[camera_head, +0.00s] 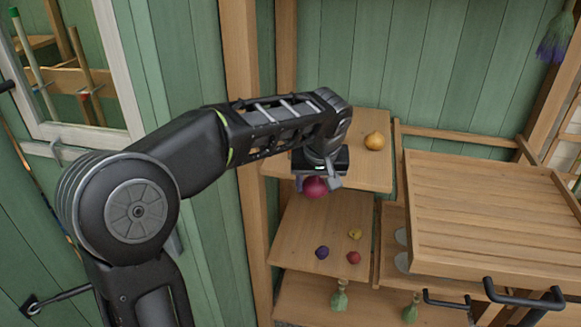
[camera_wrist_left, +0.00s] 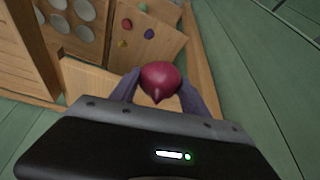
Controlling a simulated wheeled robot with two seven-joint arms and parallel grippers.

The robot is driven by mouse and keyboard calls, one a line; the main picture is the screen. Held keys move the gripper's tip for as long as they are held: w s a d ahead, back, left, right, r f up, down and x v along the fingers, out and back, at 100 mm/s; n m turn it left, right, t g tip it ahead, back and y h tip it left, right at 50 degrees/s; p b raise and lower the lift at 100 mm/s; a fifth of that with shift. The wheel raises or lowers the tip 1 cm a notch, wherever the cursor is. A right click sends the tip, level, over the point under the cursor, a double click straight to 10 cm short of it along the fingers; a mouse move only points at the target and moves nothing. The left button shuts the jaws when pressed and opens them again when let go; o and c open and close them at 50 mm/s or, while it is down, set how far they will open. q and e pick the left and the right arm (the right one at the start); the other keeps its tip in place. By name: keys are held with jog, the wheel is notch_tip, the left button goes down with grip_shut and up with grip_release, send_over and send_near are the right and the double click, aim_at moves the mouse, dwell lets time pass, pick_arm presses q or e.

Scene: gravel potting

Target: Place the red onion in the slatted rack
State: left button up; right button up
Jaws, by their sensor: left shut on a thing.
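The red onion (camera_head: 315,188) is held in my left gripper (camera_head: 318,180), in front of the upper wooden shelf. In the left wrist view the onion (camera_wrist_left: 160,76) sits between the two grey fingers of my left gripper (camera_wrist_left: 161,88), which are shut on it. A slatted wooden rack (camera_head: 490,215), tilted and tray-like, is at the right in the head view, well to the right of the onion. Its slatted surface looks empty. My right gripper is in neither view.
A yellow-brown onion (camera_head: 375,141) lies on the upper shelf (camera_head: 372,173). The lower shelf (camera_head: 300,225) holds small purple (camera_head: 322,253), red (camera_head: 353,258) and yellow (camera_head: 355,234) items. Green-tinted bottles (camera_head: 339,296) stand below. Black handles (camera_head: 525,298) are at lower right.

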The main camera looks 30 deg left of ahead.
pick_arm(q)
jog(key=s+d+f+m+t+h, duration=0.1)
jog(key=s+d+f+m+h, duration=0.1)
jog(key=d+f+m, duration=0.4)
jog(key=d+f, duration=0.4)
jog(key=f, duration=0.4)
jog(key=shift+d+f+h, duration=0.2)
jog(key=shift+f+h, duration=0.05)
jog(key=shift+h, duration=0.05)
